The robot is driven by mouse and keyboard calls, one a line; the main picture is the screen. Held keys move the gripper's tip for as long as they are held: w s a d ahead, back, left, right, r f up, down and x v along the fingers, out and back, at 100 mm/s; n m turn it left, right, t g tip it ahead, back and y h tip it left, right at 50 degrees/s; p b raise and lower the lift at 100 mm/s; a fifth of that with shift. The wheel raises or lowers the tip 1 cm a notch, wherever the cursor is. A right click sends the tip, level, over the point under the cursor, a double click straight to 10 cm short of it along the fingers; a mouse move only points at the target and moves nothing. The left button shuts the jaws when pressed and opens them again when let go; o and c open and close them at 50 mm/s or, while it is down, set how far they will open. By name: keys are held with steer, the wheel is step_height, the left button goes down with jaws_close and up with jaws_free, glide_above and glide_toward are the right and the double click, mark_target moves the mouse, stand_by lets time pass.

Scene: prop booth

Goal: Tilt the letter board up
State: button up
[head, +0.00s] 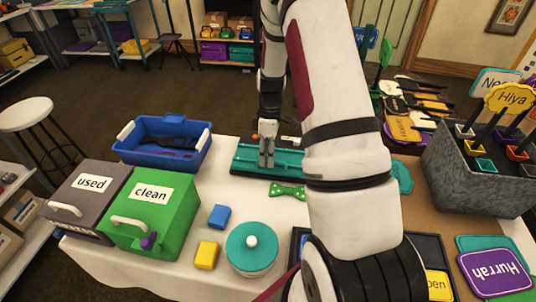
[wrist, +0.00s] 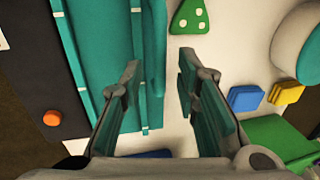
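The letter board (head: 246,160) looks like a teal, ridged panel lying about flat on the white table, partly hidden by my arm. In the wrist view the board (wrist: 112,35) fills the left side, its right edge running up between my fingers. My gripper (head: 267,160) points down over the board in the head view. In the wrist view the gripper (wrist: 159,72) has its two fingers apart, one over the board and the other just past its edge. Nothing is clamped. I cannot tell whether a finger touches the board.
A dark panel with an orange button (wrist: 51,118) adjoins the board. A green spotted bow tie (head: 288,191) lies just in front. Nearby are blue (head: 219,216) and yellow (head: 206,254) blocks, a teal round box (head: 251,262), a green "clean" box (head: 172,222) and a blue bin (head: 150,157).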

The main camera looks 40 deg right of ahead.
jaws_close()
